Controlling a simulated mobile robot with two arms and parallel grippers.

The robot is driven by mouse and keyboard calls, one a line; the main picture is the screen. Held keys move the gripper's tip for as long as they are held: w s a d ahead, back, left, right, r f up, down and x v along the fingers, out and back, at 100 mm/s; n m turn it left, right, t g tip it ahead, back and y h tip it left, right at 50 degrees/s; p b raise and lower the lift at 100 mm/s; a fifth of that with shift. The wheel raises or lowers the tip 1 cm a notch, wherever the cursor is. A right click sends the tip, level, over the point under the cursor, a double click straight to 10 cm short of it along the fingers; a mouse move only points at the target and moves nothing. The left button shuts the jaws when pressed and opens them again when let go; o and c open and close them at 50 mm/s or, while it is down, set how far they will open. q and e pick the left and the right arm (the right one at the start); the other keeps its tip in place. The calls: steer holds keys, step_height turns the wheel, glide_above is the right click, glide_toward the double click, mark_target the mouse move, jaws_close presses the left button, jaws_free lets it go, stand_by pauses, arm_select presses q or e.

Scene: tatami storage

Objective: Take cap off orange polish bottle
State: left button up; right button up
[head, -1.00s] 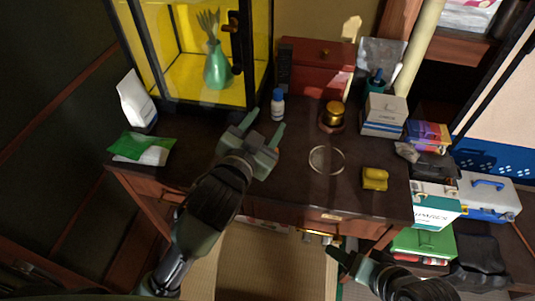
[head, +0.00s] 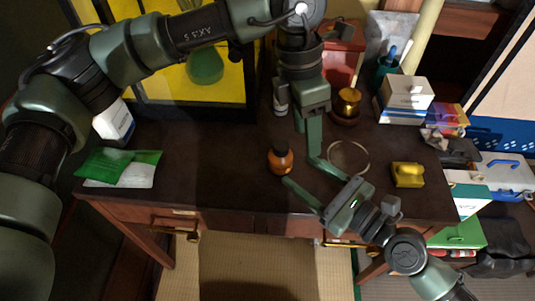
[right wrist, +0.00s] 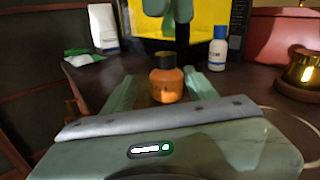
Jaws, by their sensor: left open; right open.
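The orange polish bottle (head: 281,164) stands upright near the middle of the desk, its dark cap (right wrist: 165,60) on top. In the right wrist view the bottle (right wrist: 167,87) shows between the fingers of my right gripper (right wrist: 160,80). My right gripper (head: 298,170) is open, low over the desk, its fingers reaching left toward the bottle; I cannot tell whether they touch it. My left gripper (head: 308,142) is open and empty, higher up, fingers pointing down, just right of the bottle in the head view. Its fingers also show at the top of the right wrist view (right wrist: 168,12).
A white blue-capped bottle (right wrist: 217,50) stands behind. A brass pot (head: 347,103), a clear ring (head: 367,160) and a yellow block (head: 407,175) are to the right. A green packet (head: 118,165) lies left. The desk's front left is clear.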

mark_target(287, 155)
arm_select(q)
steer(key=shift+t+y, duration=0.5)
steer(key=shift+y, duration=0.4)
steer(key=w+a, duration=0.1)
steer(key=a, duration=0.1)
steer(key=w+a, duration=0.1)
steer(key=a, duration=0.1)
steer(key=shift+w+r, duration=0.35)
arm_select(e)
steer(key=shift+w+m, duration=0.5)
steer(key=shift+m, duration=0.2)
arm_select(q)
steer(key=shift+w+a+r+n, duration=0.15)
steer(key=shift+a+n, duration=0.15)
arm_select(e)
steer(key=shift+w+a+t, duration=0.1)
steer(key=shift+w+t, duration=0.05)
steer(key=shift+t, duration=0.15)
steer(key=x, duration=0.7)
steer(key=shift+w+a, duration=0.1)
steer(key=shift+a, duration=0.05)
arm_select(q)
steer(key=shift+d, duration=0.1)
arm_select(e)
jaws_close()
